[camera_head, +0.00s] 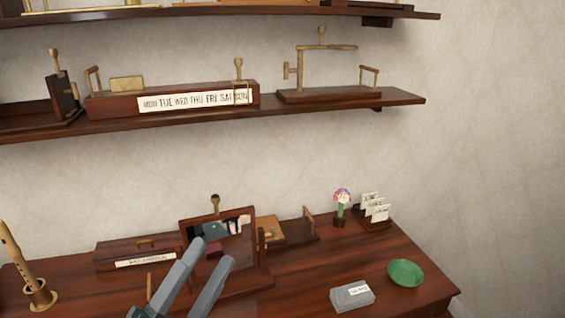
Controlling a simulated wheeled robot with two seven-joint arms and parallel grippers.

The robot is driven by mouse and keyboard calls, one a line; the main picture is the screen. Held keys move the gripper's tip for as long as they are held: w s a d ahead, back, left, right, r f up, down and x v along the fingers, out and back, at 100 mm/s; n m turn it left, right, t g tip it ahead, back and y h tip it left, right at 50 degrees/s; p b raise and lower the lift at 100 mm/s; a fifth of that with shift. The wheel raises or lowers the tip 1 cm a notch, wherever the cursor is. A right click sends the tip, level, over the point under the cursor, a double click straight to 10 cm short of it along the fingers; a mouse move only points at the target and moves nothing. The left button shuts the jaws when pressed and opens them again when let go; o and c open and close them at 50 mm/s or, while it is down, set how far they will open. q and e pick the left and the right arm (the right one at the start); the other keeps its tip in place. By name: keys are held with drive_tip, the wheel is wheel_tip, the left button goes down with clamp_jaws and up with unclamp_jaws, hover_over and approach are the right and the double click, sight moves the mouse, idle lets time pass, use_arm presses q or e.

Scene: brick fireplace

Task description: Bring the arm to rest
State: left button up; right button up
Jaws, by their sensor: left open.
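My left gripper (213,256) shows at the bottom centre of the head view, its two grey fingers apart and nothing between them. It points up and to the right, in front of a framed mirror (247,218) on the dark wooden desk (310,275). The fingers cover the lower left part of the mirror. I cannot tell whether they touch it. My right gripper is not in view.
A green bowl (406,273), a grey labelled box (352,296), a small flower pot (341,210) and a card holder (375,211) stand on the right. A recorder (22,262) stands at left. A shelf (330,106) hangs above.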

use_arm(q)
drive_tip(key=w+a+f+n+y, duration=0.3)
drive_tip(key=a+f+n+y, duration=0.65)
drive_tip(key=n+y, duration=0.3)
drive_tip(key=s+a+f+n+g+y, duration=0.1)
drive_tip(key=s+a+f+n+g, duration=0.15)
drive_tip(key=f, duration=0.45)
drive_tip(key=s+a+f+n+g+y, duration=0.1)
drive_tip(key=f+n+g+y, duration=0.2)
drive_tip(key=f, duration=0.5)
drive_tip(key=s+d+f+n+g+h, duration=0.3)
drive_tip(key=s+f+g, duration=0.9)
drive_tip(key=s+f, duration=0.7)
wheel_tip(320, 180, down, 24)
drive_tip(key=s, duration=0.2)
drive_tip(key=s+a+f+g, duration=0.1)
drive_tip(key=s+a+f, duration=0.2)
drive_tip(key=s+f, duration=1.5)
drive_tip(key=shift+s+a+f+g, duration=0.2)
drive_tip(key=shift+f+g, duration=0.15)
drive_tip(key=shift+f, duration=0.45)
